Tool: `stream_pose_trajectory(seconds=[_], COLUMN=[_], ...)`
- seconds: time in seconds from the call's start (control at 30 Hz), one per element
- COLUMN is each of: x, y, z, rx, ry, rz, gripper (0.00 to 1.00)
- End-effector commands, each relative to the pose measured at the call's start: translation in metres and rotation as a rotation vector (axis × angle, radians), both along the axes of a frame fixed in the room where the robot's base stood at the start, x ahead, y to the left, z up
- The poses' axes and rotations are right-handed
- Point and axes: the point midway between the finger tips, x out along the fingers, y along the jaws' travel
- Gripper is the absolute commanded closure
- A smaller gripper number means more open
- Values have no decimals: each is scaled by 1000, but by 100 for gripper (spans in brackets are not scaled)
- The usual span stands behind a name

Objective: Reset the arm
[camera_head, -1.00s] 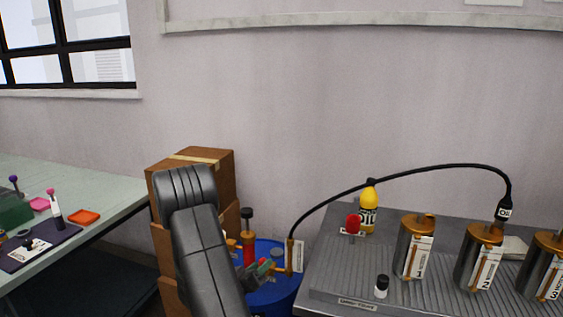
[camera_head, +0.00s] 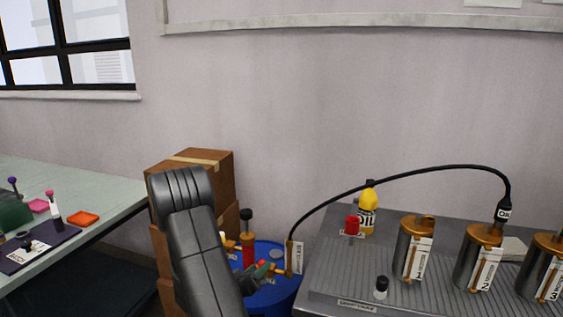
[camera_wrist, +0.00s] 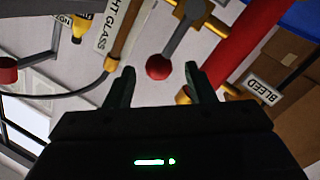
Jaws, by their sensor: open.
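My gripper (camera_wrist: 160,85) is open in the wrist view, its two dark fingers apart. A red ball knob (camera_wrist: 158,67) on a grey rod shows between and beyond the fingertips; I cannot tell whether they touch it. In the head view my arm covers part of the blue drum (camera_head: 268,298), and my gripper (camera_head: 263,270) is small and partly hidden above it. The pump's red tube (camera_head: 249,256) stands on the drum. It also shows large at the upper right of the wrist view (camera_wrist: 245,45).
A sight glass (camera_head: 290,258) and a black hose (camera_head: 385,178) lie right of my gripper. A grey bench (camera_head: 340,275) holds numbered cylinders (camera_head: 415,250), a yellow bottle (camera_head: 368,210) and a small vial (camera_head: 381,287). Cardboard boxes (camera_head: 205,160) stand behind my arm. A green table (camera_head: 110,185) is left.

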Motion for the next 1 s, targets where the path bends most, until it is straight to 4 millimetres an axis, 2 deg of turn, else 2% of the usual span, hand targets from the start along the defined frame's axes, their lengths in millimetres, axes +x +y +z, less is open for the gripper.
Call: stream_pose_trajectory(seconds=[0.2, 0.57, 1.0], x=[-38, -89, -24], y=[24, 54, 13], z=[1, 3, 1], rx=[-1, 0, 0], ry=[2, 1, 1], rz=[5, 4, -4], gripper=[51, 51, 51])
